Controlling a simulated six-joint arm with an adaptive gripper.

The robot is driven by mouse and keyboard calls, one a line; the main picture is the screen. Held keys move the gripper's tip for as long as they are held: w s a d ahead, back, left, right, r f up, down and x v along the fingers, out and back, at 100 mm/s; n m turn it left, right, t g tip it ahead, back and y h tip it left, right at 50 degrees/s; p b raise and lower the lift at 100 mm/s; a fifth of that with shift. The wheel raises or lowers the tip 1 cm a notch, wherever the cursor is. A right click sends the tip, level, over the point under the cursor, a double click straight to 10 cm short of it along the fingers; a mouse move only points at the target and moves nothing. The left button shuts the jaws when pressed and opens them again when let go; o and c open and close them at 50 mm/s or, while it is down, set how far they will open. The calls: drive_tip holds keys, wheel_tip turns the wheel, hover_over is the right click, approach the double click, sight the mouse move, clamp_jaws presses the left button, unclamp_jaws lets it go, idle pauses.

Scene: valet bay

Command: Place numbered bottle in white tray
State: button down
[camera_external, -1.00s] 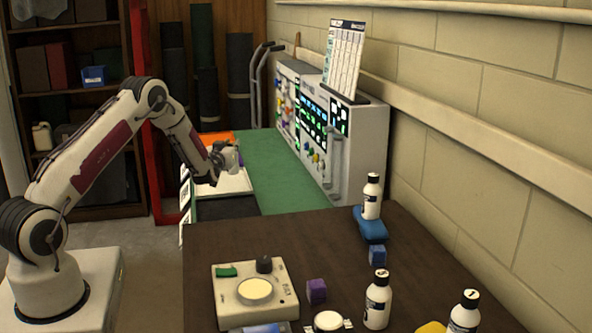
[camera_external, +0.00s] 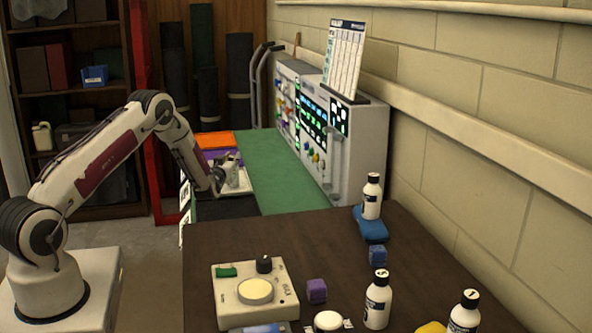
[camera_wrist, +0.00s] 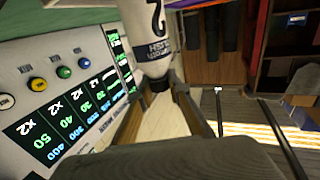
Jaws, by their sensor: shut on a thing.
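My gripper (camera_external: 226,178) is at the far end of the bench, low over the white tray (camera_external: 238,190), which it partly covers. In the wrist view my gripper (camera_wrist: 158,92) is shut on a white bottle (camera_wrist: 146,28) with a dark cap. The bottle's label shows a large black 2, cut by the top edge. In the external view the held bottle is too small to make out clearly. Whether it touches the tray cannot be told.
An equipment panel (camera_external: 335,125) stands right of the green mat (camera_external: 275,172).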

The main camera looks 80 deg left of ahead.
drive_tip(key=shift+f, duration=0.25)
drive_tip(key=shift+f, duration=0.2)
drive_tip(key=c, duration=1.9)
unclamp_jaws()
drive_tip(key=shift+r, duration=0.2)
drive_tip(key=v, duration=1.2)
drive_tip(key=shift+w, duration=0.1)
